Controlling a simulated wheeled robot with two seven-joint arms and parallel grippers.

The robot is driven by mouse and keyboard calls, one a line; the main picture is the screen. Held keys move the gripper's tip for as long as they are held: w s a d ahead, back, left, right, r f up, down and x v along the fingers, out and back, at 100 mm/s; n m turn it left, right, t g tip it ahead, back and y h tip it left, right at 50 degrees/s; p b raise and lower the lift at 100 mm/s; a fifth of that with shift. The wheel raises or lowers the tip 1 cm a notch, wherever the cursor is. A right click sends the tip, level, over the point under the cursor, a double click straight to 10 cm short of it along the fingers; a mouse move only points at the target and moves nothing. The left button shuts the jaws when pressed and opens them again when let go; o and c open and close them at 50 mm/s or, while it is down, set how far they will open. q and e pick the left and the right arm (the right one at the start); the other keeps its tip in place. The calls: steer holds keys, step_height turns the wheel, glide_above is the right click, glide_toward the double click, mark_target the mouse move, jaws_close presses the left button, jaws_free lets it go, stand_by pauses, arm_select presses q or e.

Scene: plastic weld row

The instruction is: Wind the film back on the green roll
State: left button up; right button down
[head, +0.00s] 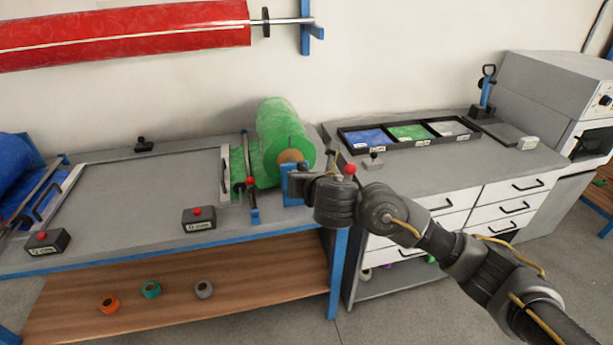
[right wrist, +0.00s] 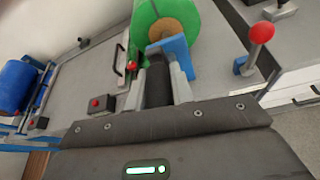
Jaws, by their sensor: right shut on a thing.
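The green roll (head: 275,125) lies on its stand at the right end of the left bench, its brown core (head: 290,156) facing me. A short piece of green film (head: 237,190) shows beside it, by the clamp bar with a handle (head: 225,174). My right gripper (head: 306,181) is at the blue bracket (head: 289,188) below the core. In the right wrist view, the gripper (right wrist: 160,88) is shut on a dark cylindrical grip (right wrist: 158,82), close to the green roll (right wrist: 155,18). How the grip joins the roll is hidden. My left gripper is not in view.
A red-knobbed lever (head: 350,169) stands just right of my right gripper. Button boxes (head: 199,218) sit along the bench front. A blue roll (head: 12,165) is at the far left. A black tray (head: 410,135) of coloured pieces lies on the right counter. The bench middle is clear.

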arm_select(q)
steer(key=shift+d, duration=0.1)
arm_select(e)
steer(key=shift+s+a, duration=0.15)
steer(key=shift+a, duration=0.05)
steer(key=c, duration=1.2)
jaws_free()
steer(key=shift+a, duration=0.1)
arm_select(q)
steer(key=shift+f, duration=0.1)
arm_select(e)
steer(key=shift+d, duration=0.2)
arm_select(q)
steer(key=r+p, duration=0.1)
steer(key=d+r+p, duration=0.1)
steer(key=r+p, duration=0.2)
steer(key=p, duration=0.1)
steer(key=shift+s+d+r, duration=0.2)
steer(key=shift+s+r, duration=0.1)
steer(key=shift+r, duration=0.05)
arm_select(e)
steer(key=v, duration=1)
steer(key=shift+s, duration=0.2)
steer(key=shift+d, duration=0.1)
